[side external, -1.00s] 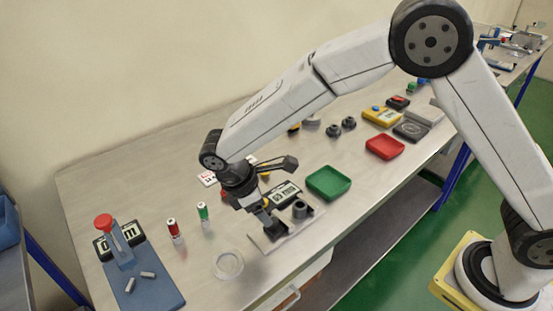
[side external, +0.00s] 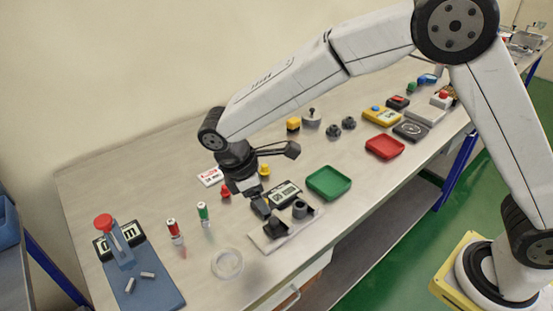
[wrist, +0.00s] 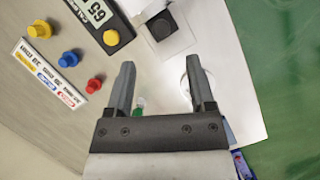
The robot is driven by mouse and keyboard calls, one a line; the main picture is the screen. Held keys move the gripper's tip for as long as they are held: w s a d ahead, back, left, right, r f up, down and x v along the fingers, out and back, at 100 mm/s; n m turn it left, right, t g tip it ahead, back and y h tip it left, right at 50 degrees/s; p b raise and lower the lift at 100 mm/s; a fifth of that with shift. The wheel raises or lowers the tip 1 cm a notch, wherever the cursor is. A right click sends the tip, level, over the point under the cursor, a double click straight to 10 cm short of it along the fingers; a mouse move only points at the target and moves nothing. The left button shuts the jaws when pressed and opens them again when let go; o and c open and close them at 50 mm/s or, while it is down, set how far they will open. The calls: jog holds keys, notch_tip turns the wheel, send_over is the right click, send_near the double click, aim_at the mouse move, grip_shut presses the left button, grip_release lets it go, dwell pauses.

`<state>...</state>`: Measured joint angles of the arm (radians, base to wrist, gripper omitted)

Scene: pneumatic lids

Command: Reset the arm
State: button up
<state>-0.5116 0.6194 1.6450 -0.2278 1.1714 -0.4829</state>
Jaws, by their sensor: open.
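My gripper (side external: 259,206) is open and empty. It hangs just above and to the left of a white plate (side external: 268,239) that carries dark grey blocks and a grey cylinder (side external: 300,209). In the wrist view the two fingers of my gripper (wrist: 160,66) are spread wide with nothing held between them. A green-topped piece (wrist: 139,103) and part of a clear round dish (wrist: 190,90) show beyond the fingers. The black digital display (side external: 284,193) lies just right of my gripper.
A green tray (side external: 329,183) and a red tray (side external: 384,147) lie to the right. Red (side external: 173,229) and green (side external: 203,213) cylinders and the clear dish (side external: 227,263) stand left. A blue press (side external: 145,275) with a red knob is at the far left.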

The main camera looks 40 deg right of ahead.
jog(key=s+d+m+t+y, duration=0.1)
jog(key=s+d+m+t, duration=0.1)
jog(key=s+d+m, duration=0.4)
jog(key=s+d+m+t+y, duration=0.2)
jog(key=s+d+m, duration=0.4)
jog(key=d, duration=0.6)
jog(key=shift+d+f+m+y, duration=0.2)
jog(key=shift+f+m+y, duration=0.1)
jog(key=shift+m, duration=0.1)
